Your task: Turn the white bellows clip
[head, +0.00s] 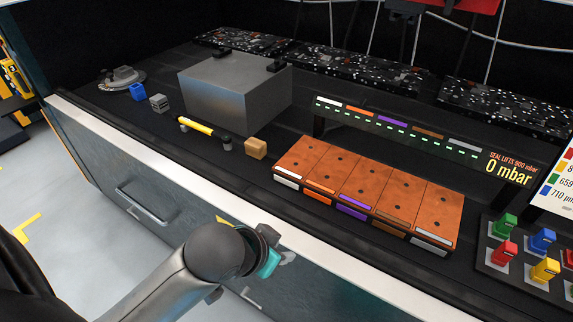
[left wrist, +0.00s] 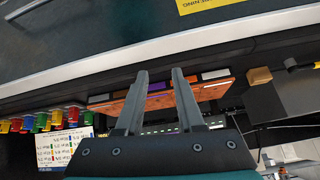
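The white clip (head: 286,183) is a small pale strip at the front edge of the leftmost copper plate (head: 301,158). In the left wrist view, the white clip (left wrist: 215,74) lies to the right of my fingers, beyond their tips. My left gripper (head: 287,258) is in front of the bench's front edge, apart from the clip and nearer to me. In the left wrist view, my left gripper (left wrist: 159,73) has two parallel fingers with an empty gap between them. My right gripper is not in view.
Orange, purple (head: 352,211), brown and grey clips continue rightward along the plates. A wooden block (head: 256,149), yellow bar (head: 197,126) and grey box (head: 235,95) stand left. A display rail (head: 400,128) runs behind; coloured knobs (head: 543,239) are right. The pale bench edge (head: 170,158) lies in front.

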